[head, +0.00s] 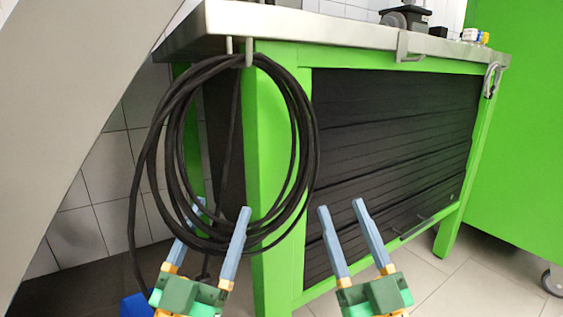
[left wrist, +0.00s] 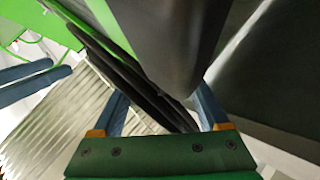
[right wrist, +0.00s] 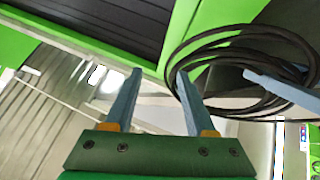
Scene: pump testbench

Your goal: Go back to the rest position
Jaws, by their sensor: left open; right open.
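My left gripper (head: 222,222) is open in the head view, low in front of the coiled black cable (head: 180,150). Its fingers overlap the lower part of the coil in the picture; I cannot tell whether they touch it. In the left wrist view dark cable strands (left wrist: 130,75) pass close by its fingers. My right gripper (head: 340,210) is open and empty, in front of the bench's dark slatted front. In the right wrist view its fingers (right wrist: 155,75) have nothing between them, and the coil hangs beyond them to the right.
The green-framed bench (head: 268,180) has a steel top (head: 300,25). The coil hangs from a hook (head: 248,52) at its near corner. A clamp-like bracket (head: 404,46) and a carabiner (head: 491,80) hang on the front edge.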

